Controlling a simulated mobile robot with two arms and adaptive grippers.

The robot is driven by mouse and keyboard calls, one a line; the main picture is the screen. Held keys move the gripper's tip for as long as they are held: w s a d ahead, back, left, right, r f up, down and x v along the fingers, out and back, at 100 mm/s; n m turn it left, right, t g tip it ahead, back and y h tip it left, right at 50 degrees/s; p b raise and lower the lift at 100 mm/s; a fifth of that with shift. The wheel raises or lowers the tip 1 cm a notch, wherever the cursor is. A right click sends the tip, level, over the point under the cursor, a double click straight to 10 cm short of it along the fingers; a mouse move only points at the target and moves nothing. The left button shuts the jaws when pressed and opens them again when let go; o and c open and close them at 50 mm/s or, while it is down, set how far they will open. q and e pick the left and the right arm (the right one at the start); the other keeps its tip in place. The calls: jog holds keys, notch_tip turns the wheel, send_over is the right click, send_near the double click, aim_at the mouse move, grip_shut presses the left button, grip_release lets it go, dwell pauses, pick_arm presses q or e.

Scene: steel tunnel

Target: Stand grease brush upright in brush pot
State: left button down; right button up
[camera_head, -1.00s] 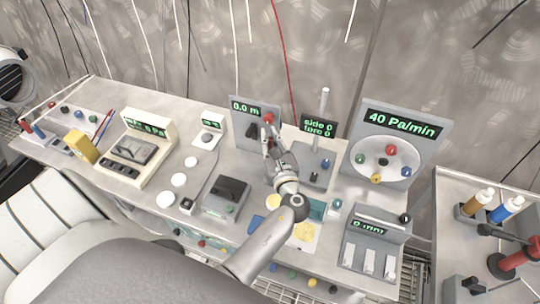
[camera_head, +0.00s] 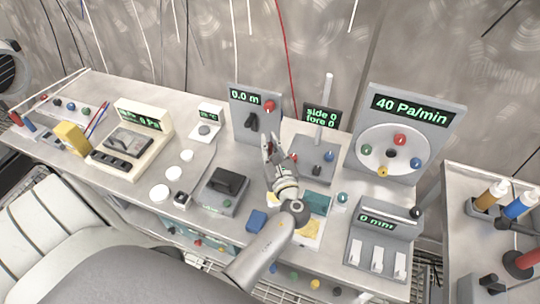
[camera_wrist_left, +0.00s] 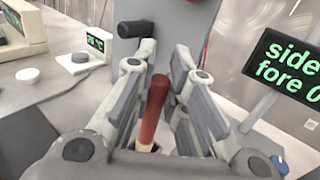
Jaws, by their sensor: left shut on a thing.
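My left gripper (camera_head: 278,152) is above the middle of the bench, in front of the 0.0 m panel. In the left wrist view its fingers (camera_wrist_left: 160,95) are closed around a slim red-brown handle with a pale lower part (camera_wrist_left: 154,108), which looks like the grease brush. The handle's rounded top points away from the wrist. The bristles are hidden, and I cannot make out the brush in the head view. I cannot identify the brush pot in either view. My right gripper is not in view.
The 0.0 m panel (camera_head: 243,98) stands behind the gripper, with a round-dial 40 Pa/min panel (camera_head: 410,103) to the right. A blue block (camera_head: 257,220) and black-topped box (camera_head: 226,187) sit nearby. White discs (camera_head: 172,177) lie left. A side table (camera_head: 465,245) stands right.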

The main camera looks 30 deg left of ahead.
aim_at(270, 152)
pick_arm(q)
notch_tip(270, 152, down, 3)
jog(key=shift+f+b, duration=0.1)
jog(key=shift+b, duration=0.8)
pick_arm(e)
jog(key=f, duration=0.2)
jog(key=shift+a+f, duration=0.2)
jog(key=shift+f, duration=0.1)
pick_arm(q)
jog(key=c, duration=1.6)
grip_release()
jog(key=shift+o, duration=0.7)
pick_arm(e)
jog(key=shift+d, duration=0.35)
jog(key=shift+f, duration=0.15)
